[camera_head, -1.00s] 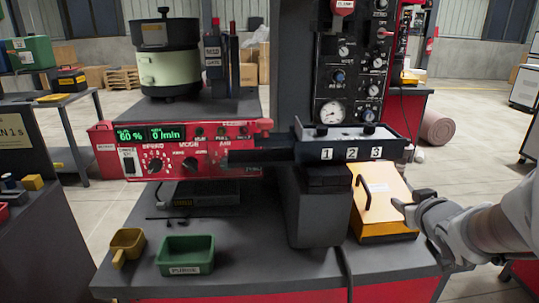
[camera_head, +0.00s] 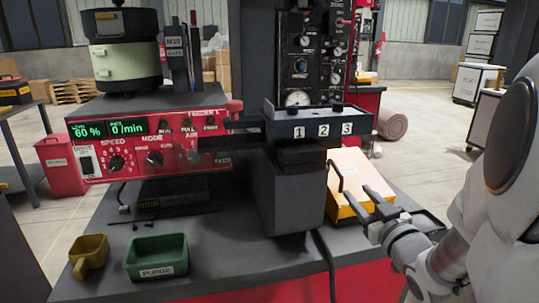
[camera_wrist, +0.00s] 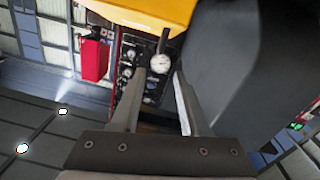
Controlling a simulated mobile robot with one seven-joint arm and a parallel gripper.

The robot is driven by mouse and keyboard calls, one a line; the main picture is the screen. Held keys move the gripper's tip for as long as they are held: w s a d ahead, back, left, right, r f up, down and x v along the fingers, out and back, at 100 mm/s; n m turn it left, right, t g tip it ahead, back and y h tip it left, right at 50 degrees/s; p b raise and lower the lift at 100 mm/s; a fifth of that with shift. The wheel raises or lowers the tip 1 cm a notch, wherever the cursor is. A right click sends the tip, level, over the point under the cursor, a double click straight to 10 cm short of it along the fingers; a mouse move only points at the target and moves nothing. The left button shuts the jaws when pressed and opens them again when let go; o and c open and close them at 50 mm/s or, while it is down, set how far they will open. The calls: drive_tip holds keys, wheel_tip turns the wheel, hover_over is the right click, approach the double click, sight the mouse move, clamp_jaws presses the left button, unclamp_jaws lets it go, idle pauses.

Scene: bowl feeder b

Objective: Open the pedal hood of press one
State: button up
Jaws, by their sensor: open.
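The yellow-orange pedal hood (camera_head: 369,183) sits on the table to the right of the dark press column and looks closed. Its black bar handle (camera_head: 337,176) stands up along the left side. My gripper (camera_head: 361,204) is open and empty at the hood's near edge, with its fingers close to the lower end of the handle. I cannot tell whether they touch it. In the wrist view the hood (camera_wrist: 150,12) fills the top edge, beyond my open fingers (camera_wrist: 159,74). A dark bar, seemingly the handle (camera_wrist: 164,40), shows just beyond the gap.
The dark column (camera_head: 285,195) and the block marked 1, 2, 3 (camera_head: 322,128) stand close left of the hood. A green purge tray (camera_head: 157,257) and a brown scoop (camera_head: 90,255) lie at the front left. A red control panel (camera_head: 150,145) is behind them.

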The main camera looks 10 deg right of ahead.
sight(334, 165)
drive_tip(key=w, duration=1.5)
drive_tip(key=shift+w+d, duration=0.1)
drive_tip(key=shift+w, duration=0.3)
clamp_jaws()
drive_tip(key=shift+d, duration=0.2)
idle(0.6)
